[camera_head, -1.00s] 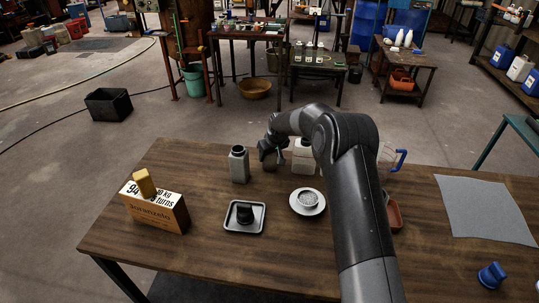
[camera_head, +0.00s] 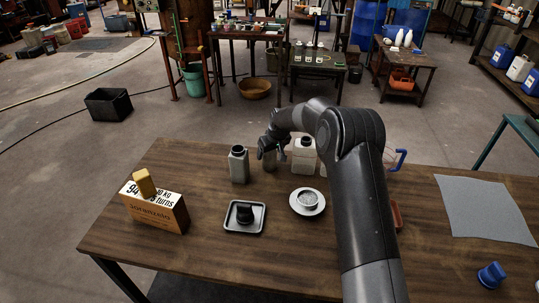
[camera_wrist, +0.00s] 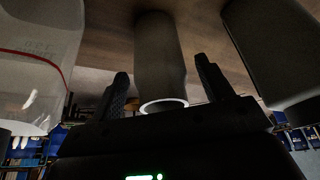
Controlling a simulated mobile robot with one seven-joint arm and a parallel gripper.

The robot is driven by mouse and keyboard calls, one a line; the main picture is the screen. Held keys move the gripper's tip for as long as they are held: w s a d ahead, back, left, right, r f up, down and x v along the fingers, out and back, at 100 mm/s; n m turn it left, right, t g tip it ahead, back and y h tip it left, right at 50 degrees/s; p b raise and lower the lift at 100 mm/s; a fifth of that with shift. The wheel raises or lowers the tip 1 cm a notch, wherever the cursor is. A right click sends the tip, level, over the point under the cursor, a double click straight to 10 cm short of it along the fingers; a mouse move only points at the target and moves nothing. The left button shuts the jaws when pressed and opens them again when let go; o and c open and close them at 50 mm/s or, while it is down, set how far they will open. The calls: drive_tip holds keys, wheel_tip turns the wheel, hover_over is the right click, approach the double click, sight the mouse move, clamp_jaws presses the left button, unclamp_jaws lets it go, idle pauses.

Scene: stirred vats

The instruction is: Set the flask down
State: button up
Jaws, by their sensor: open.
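The flask, a grey-green cylinder (camera_wrist: 160,50) with a pale ring at its mouth, is in the middle of the wrist view. Its base appears to rest on the wooden table. In the head view a small grey part of it (camera_head: 270,160) shows at my wrist, the rest hidden. My gripper (camera_wrist: 161,69) is open, with one finger on each side of the flask's mouth end and gaps showing between. In the head view my gripper is mostly hidden behind my wrist.
A grey square bottle (camera_head: 238,165) stands left of the flask and a whitish bottle (camera_head: 303,157) right, both close. In front are a tray with a black object (camera_head: 232,229) and a white dish (camera_head: 318,210). A carton (camera_head: 160,212) stands left. The table's front middle is clear.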

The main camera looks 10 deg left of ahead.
drive_tip(key=s+d+r+m, duration=0.1)
drive_tip(key=s+d+r, duration=0.3)
drive_tip(key=r, duration=0.3)
drive_tip(key=s+d+r+h, duration=0.1)
drive_tip(key=s+d+r, duration=0.3)
drive_tip(key=r, duration=0.4)
drive_tip(key=s+d+r+m, duration=0.1)
drive_tip(key=s+d+r, duration=0.35)
drive_tip(key=r, duration=0.25)
drive_tip(key=s+d+r+m+t+h, duration=0.1)
drive_tip(key=s+d+r, duration=0.2)
drive_tip(key=s, duration=0.2)
drive_tip(key=s+d+r+m, duration=0.1)
drive_tip(key=s+d+r, duration=0.2)
drive_tip(key=s, duration=0.3)
drive_tip(key=s+d+m, duration=0.2)
drive_tip(key=s+d, duration=0.3)
drive_tip(key=s, duration=0.7)
drive_tip(key=s+d+f+m+t, duration=0.1)
drive_tip(key=s+d, duration=0.4)
drive_tip(key=s, duration=0.8)
drive_tip(key=shift+m+h, duration=0.4)
